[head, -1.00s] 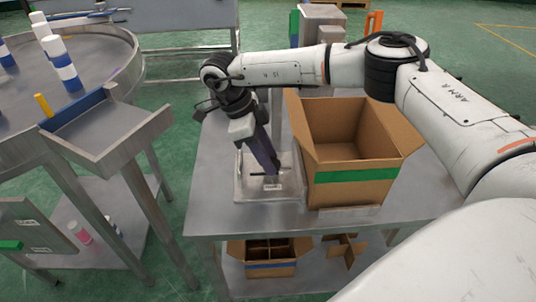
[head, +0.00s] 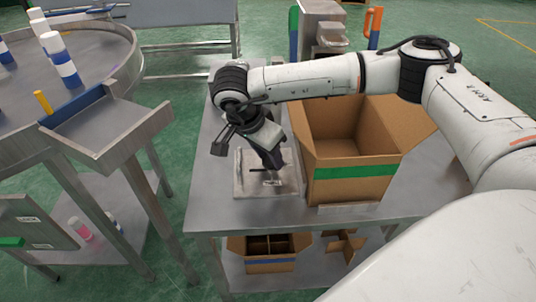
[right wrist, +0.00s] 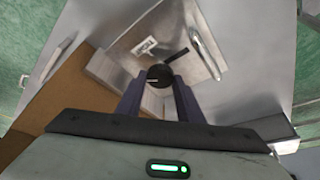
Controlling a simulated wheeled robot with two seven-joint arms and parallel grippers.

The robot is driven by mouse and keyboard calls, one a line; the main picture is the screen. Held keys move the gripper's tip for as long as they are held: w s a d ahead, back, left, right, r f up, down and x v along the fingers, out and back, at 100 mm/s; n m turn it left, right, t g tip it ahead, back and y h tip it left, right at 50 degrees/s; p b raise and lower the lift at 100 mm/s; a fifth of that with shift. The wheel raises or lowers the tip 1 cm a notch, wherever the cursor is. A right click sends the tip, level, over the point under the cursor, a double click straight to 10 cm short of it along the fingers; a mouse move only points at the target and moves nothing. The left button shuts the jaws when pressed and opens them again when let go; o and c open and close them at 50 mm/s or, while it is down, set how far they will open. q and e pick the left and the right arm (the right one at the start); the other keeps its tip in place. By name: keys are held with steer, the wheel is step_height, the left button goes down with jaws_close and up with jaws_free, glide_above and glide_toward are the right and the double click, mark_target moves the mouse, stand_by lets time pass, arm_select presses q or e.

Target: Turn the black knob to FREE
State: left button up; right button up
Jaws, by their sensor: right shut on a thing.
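The black knob (right wrist: 158,76) sits on a light metal plate (right wrist: 125,55), between the two fingertips of my right gripper (right wrist: 159,84). The right gripper is shut on the knob, its purple-grey fingers on either side. A small white label and a short black bar lie on the plate beside the knob; the lettering is too small to read. In the head view my right gripper (head: 274,165) reaches down to the plate (head: 243,187), and the fingers hide the knob. My left gripper is in neither view.
An open cardboard box (head: 352,190) with a green stripe stands on the metal table (head: 215,215), close right of the gripper. A metal handle (right wrist: 205,50) stands near the knob. At left are a sloping chute (head: 105,125) and a round table with blue-and-white cans (head: 62,62).

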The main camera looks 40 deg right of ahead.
steer(key=shift+s+n+t, duration=0.1)
steer(key=shift+n+t, duration=0.3)
steer(key=shift+n, duration=0.7)
steer(key=o, duration=1.1)
steer(key=shift+c, duration=0.2)
